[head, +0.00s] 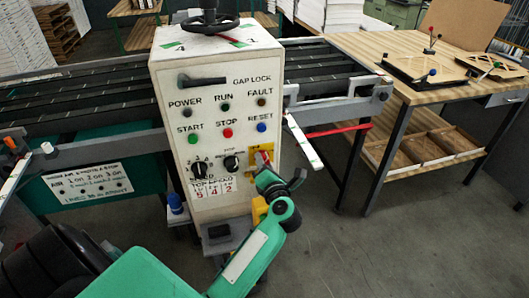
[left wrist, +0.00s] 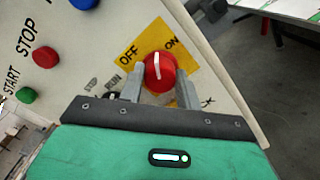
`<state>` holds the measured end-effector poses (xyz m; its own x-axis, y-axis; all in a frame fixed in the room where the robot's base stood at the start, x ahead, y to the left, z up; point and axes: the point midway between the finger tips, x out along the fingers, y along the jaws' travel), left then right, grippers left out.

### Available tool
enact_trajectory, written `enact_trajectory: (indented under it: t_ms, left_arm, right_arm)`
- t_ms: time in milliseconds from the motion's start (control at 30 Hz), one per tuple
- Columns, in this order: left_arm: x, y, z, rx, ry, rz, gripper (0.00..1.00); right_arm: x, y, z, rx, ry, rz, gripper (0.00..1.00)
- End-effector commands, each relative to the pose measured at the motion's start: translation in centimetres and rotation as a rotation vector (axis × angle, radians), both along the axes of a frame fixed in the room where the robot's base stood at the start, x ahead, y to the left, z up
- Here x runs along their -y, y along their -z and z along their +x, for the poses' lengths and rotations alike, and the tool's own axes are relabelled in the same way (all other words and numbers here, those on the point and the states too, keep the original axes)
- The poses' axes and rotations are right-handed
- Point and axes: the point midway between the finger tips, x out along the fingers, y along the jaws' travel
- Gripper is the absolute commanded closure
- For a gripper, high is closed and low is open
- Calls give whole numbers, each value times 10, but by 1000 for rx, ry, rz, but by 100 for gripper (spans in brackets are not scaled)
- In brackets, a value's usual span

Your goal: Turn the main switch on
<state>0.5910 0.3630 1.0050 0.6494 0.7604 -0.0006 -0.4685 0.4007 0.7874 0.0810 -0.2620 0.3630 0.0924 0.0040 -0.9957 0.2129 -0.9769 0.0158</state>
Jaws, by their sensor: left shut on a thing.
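The main switch (left wrist: 158,72) is a red round knob with a white pointer line, on a yellow plate (left wrist: 130,53) marked OFF and ON. In the left wrist view its line stands between the two words. In the head view the switch (head: 264,155) sits at the lower right of the white control panel (head: 215,75), partly hidden by my gripper. My left gripper (left wrist: 158,78) is shut on the red knob, one finger on each side. In the head view my left gripper (head: 265,172) reaches up to the panel from below. My right gripper is not in view.
The panel also carries a green START button (head: 193,139), a red STOP button (head: 228,133), a blue RESET button (head: 262,127), black knobs (head: 231,163) and a gap lock lever (head: 205,81). A wooden workbench (head: 385,50) stands at right; the floor before it is clear.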

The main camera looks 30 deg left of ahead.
Motion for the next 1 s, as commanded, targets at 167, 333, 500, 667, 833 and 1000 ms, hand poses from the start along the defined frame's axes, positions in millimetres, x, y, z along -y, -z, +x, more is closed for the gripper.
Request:
enact_trajectory:
  t_ms: [167,333,500,667,833,1000]
  left_arm:
    - [0,-8,0,-132,1,109,88]
    - [0,-7,0,-249,1,209,88]
    - [0,-6,0,-350,1,296,88]
    - [1,-4,0,-425,2,362,88]
    - [0,-2,0,-479,2,407,88]
    - [0,-1,0,-508,1,433,88]
  right_arm:
    - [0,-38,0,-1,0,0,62]
    - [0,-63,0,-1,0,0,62]
    - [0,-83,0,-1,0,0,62]
    - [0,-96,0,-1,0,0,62]
    - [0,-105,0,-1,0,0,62]
    - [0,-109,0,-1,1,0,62]
